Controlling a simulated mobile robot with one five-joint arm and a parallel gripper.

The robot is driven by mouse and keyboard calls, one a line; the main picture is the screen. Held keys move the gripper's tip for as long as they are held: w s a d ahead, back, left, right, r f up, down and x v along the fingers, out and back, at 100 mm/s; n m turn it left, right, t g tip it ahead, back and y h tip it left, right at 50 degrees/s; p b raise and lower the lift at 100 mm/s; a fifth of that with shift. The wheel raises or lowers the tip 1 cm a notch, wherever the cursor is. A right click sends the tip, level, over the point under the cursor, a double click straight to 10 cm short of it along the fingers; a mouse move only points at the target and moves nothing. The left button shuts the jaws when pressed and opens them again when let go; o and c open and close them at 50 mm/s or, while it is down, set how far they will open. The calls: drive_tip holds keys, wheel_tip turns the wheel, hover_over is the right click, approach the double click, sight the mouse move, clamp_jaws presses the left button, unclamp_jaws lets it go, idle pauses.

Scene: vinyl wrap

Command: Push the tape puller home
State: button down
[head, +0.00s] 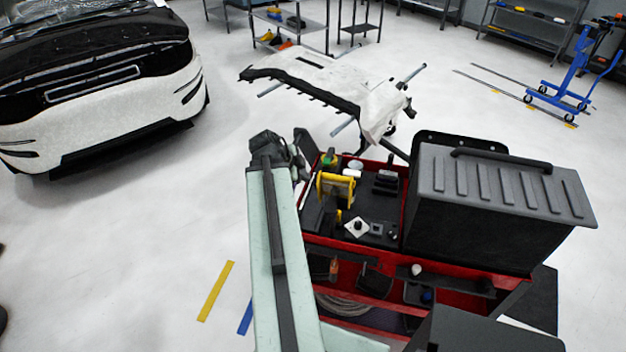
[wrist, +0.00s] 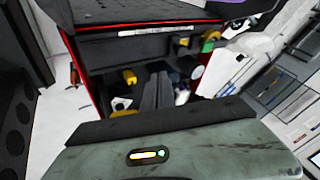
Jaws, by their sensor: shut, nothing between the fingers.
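A yellow-framed item (head: 335,188) stands on the dark top tray of the red cart (head: 325,242). It may be the tape puller, but I cannot tell for sure. My gripper (head: 301,157) is past the end of my pale green arm, near the tray's left rim and left of the yellow item. In the wrist view my gripper (wrist: 158,88) shows as two dark fingers close together, shut and empty. A yellow part (wrist: 130,77) is left of the fingers in that view. Contact between my gripper and anything is not visible.
A large black ribbed case (head: 500,190) fills the cart's right side. A white square item (head: 355,228) lies on the tray. A white bumper panel (head: 340,85) on a stand is behind the cart. The floor to the left is open.

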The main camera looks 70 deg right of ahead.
drive_tip(key=b+x, duration=0.9)
drive_tip(key=x, duration=0.1)
drive_tip(key=shift+f, duration=0.35)
drive_tip(key=d, duration=0.3)
drive_tip(key=shift+w+r, duration=0.1)
drive_tip(key=shift+w, duration=0.3)
drive_tip(key=shift+w+d, duration=0.1)
drive_tip(key=shift+d, duration=0.35)
drive_tip(key=d, duration=0.4)
drive_tip(key=shift+w+d, duration=0.25)
drive_tip(key=shift+d, duration=0.15)
drive_tip(key=shift+r, duration=0.1)
